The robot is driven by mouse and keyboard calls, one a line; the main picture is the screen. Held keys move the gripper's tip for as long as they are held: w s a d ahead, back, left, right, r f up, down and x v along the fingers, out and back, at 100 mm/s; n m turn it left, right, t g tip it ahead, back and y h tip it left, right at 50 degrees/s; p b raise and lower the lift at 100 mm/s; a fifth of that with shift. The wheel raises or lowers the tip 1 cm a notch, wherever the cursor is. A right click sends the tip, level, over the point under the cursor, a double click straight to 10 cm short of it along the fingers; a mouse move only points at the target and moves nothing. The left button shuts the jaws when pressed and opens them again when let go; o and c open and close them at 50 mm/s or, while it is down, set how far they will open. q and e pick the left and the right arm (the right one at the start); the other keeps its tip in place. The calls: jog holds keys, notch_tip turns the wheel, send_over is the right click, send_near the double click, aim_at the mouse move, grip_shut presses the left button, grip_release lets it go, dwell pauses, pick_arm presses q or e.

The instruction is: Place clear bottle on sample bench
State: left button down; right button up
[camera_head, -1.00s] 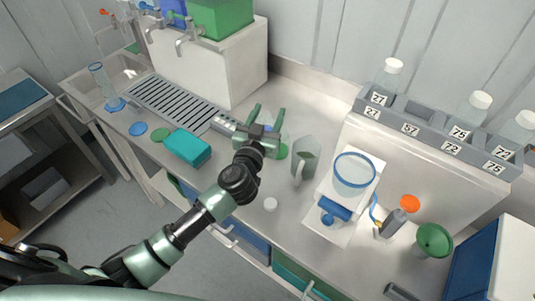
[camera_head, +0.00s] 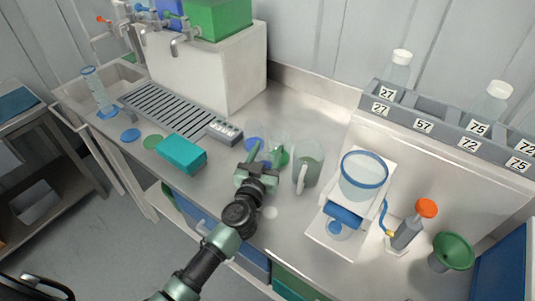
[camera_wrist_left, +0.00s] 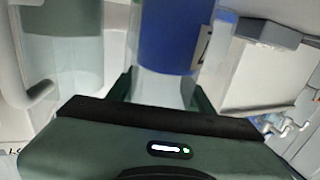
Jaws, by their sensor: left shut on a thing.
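My left gripper (camera_head: 264,158) is shut on a clear bottle (camera_head: 278,140) over the middle of the steel bench (camera_head: 310,100). The bottle is see-through and hard to make out against the bench in the head view. In the left wrist view its clear body (camera_wrist_left: 160,88) is between the fingers, with a blue area above; I cannot tell whether the blue belongs to the bottle. I also cannot tell whether its base touches the bench. My right gripper is not in view.
A clear jug (camera_head: 308,165) stands close right of the gripper. A teal box (camera_head: 181,154) is left. Right are a device with a blue-rimmed vessel (camera_head: 363,178) and a numbered bottle rack (camera_head: 440,130).

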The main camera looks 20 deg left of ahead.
pick_arm(q)
jog(key=c, duration=0.6)
grip_release()
jog(key=shift+r, duration=0.1)
jog(key=s, duration=1.2)
jog(key=shift+a, duration=0.1)
